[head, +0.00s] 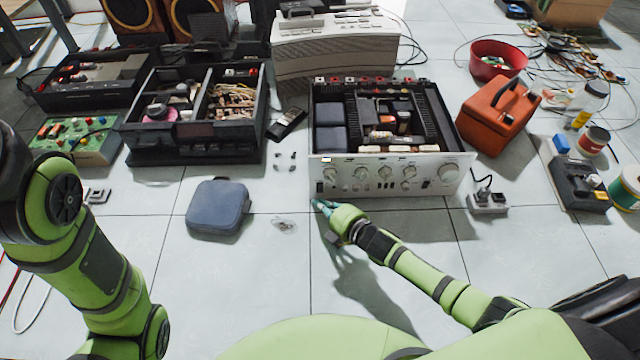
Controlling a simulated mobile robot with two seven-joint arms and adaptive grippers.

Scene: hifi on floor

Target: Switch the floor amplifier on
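The floor amplifier (388,180) sits on the tiled floor with its top cover off and its silver front panel facing me. The panel carries several round knobs and a small dark switch (320,187) at its lower left end. A small light patch shows at the panel's upper left. My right gripper (319,205) is at the amplifier's lower left front corner, just below that switch. Its teal fingertips are small here, and I cannot tell whether they touch the panel or are parted. My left arm shows at the left; its gripper is out of view.
A blue-grey pouch (217,206) lies left of my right gripper. A small socket block (487,201) stands right of the amplifier, with an orange case (498,115) behind it. An open black unit (195,140) stands to the left. The floor before the amplifier is mostly clear.

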